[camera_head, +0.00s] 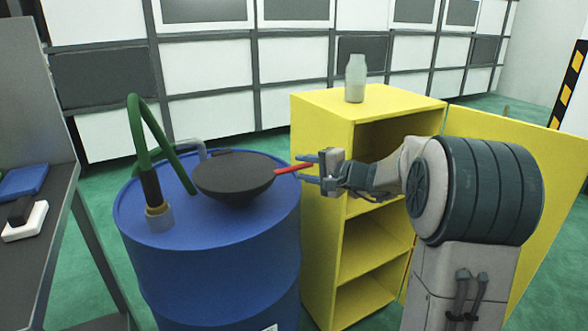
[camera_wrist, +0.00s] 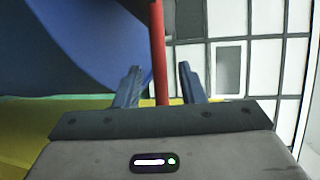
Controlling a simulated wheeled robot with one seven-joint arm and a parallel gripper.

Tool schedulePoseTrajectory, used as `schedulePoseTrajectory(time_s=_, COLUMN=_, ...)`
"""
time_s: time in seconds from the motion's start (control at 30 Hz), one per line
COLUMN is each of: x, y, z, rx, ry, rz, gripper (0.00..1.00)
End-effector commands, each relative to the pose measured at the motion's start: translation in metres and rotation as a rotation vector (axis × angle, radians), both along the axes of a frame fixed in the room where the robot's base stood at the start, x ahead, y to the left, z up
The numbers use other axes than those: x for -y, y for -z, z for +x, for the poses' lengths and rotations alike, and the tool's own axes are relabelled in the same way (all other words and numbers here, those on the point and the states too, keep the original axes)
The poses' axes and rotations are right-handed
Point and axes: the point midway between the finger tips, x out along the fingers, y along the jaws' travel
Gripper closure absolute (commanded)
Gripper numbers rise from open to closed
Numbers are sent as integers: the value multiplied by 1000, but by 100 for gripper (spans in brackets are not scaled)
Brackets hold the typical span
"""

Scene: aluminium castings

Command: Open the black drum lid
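The black drum lid (camera_head: 233,174) lies flat on top of a black funnel-shaped piece (camera_head: 236,196) on the blue drum (camera_head: 210,260). It looks closed. A red handle (camera_head: 292,168) sticks out from the lid's right side towards my gripper (camera_head: 308,168). In the wrist view the red handle (camera_wrist: 158,45) runs between the two fingers of my gripper (camera_wrist: 159,72), with a gap visible on each side. The fingers are apart, one on each side of the handle, and do not appear to touch it.
A yellow cabinet (camera_head: 322,140) with its door (camera_head: 520,165) open stands right of the drum, a bottle (camera_head: 355,78) on top. A green hose (camera_head: 137,130) rises from the drum's left side. A grey table (camera_head: 45,225) is at the left.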

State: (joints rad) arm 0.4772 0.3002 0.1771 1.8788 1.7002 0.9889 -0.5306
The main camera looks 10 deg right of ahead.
Motion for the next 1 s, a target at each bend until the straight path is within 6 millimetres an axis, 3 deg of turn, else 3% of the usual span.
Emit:
schedulePoseTrajectory(time_s=0.23, x=-22, y=7, z=25, rx=0, ry=-2, rz=0, gripper=64)
schedulePoseTrajectory(time_s=0.63, x=-27, y=7, z=30, rx=0, ry=0, rz=0, gripper=64)
schedulePoseTrajectory(time_s=0.77, x=-27, y=7, z=30, rx=0, ry=0, rz=0, gripper=100)
schedulePoseTrajectory(time_s=1.0, x=-27, y=6, z=30, rx=-3, ry=-1, rz=-1, gripper=100)
